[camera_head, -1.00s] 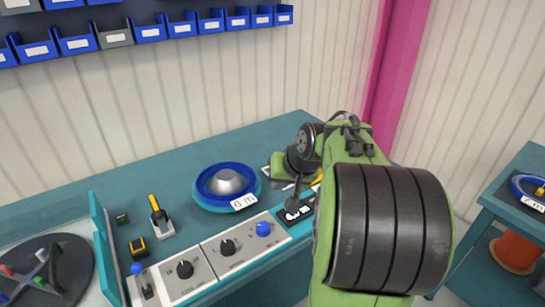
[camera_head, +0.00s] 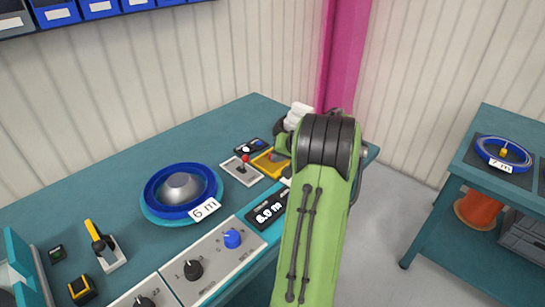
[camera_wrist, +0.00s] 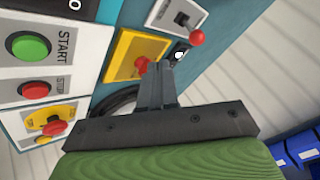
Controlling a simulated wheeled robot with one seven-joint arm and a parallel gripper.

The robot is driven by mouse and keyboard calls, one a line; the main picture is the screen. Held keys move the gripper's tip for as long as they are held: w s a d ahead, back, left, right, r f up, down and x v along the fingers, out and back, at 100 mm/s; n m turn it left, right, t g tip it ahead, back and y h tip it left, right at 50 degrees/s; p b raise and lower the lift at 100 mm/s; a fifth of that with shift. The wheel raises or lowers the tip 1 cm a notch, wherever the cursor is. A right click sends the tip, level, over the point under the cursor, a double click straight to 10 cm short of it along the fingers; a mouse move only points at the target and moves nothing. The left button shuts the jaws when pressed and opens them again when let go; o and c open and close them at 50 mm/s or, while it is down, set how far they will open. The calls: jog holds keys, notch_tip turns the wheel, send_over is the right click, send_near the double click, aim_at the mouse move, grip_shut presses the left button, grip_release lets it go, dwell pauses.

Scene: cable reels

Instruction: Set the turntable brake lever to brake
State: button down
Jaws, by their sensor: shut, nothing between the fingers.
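A lever with a red ball knob (camera_head: 243,160) stands on a white plate on the bench, right of the reel; it also shows at the top of the wrist view (camera_wrist: 194,37). Next to it is a yellow-framed panel (camera_wrist: 125,46) with a red-tipped part (camera_wrist: 141,64) just beside my fingertips. A yellow-handled lever (camera_head: 95,234) sits at the left. I cannot read which one is the turntable brake. My gripper (camera_wrist: 158,68) is shut and empty, its tips over the yellow panel; whether they touch is unclear. In the head view my arm hides it.
A blue reel (camera_head: 151,197) tagged 6 m sits on the bench. A dark display (camera_head: 267,208) and knob panels line the front edge. The wrist view shows a green START button (camera_wrist: 30,47), a red STOP button (camera_wrist: 35,89) and a red knob (camera_wrist: 53,127). Another table stands right.

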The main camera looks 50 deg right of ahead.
aim_at(244, 163)
jog(key=b+x, duration=0.1)
jog(key=x, duration=0.5)
jog(key=shift+f, duration=0.25)
jog(key=w, duration=0.1)
jog(key=w+a+b, duration=0.1)
jog(key=w, duration=0.1)
jog(key=shift+w+a+r, duration=0.1)
jog(key=shift+w+a, duration=0.15)
jog(key=shift+w, duration=0.05)
jog(key=shift+w+a+r, duration=0.1)
jog(key=shift+w+a, duration=0.05)
jog(key=shift+w, duration=0.1)
jog(key=shift+r+p, duration=0.15)
jog(key=shift+p, duration=0.15)
jog(key=shift+w+r+p, duration=0.15)
jog(key=shift+p, duration=0.3)
jog(key=shift+w+g+p, duration=0.1)
jog(key=shift+g+p, duration=0.2)
